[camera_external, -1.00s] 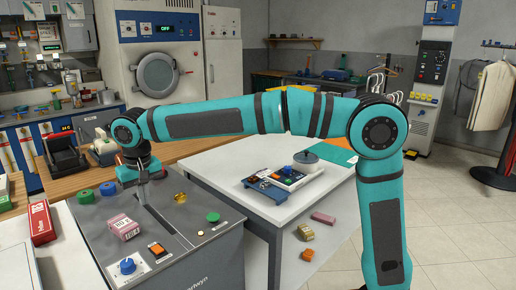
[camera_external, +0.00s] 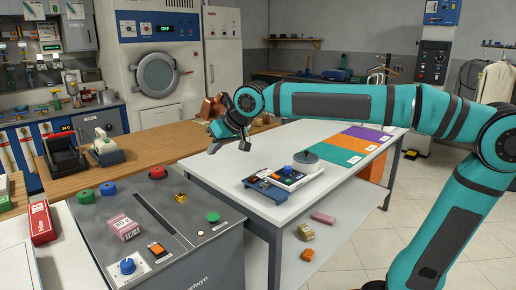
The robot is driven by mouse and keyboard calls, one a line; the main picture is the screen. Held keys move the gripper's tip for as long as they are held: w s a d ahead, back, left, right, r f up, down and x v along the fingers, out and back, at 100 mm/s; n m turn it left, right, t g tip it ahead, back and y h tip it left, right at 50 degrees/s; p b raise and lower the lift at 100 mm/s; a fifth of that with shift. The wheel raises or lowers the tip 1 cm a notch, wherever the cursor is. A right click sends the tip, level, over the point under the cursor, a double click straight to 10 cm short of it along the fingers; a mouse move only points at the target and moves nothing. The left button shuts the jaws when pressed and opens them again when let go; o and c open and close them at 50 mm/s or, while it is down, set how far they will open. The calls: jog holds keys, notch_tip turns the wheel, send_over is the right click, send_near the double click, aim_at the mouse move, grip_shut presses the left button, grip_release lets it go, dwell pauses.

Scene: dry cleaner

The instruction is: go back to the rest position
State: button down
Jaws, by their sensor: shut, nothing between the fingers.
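My gripper (camera_external: 229,147) is at the end of my teal arm, in the air near the left far edge of the white table (camera_external: 240,180). It is shut and holds nothing. It is apart from the grey machine (camera_external: 180,240) at the front left, and nothing touches it that I can see. My arm reaches in from the right side of the view, with its forearm roughly level above the far part of the table.
The grey machine carries a pink box (camera_external: 123,228), an orange switch (camera_external: 157,250) and several knobs. On the table are a blue-and-white device (camera_external: 286,180) and purple, orange and green sheets (camera_external: 347,145). A wooden counter (camera_external: 165,147) runs behind. The floor at right is clear.

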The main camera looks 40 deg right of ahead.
jog(key=s+d+r+t+h, duration=0.2)
jog(key=s+d+t, duration=0.7)
jog(key=s+d, duration=1)
jog(key=shift+s+r+t, duration=0.4)
jog(key=shift+s+r, duration=0.45)
jog(key=shift+s, duration=0.05)
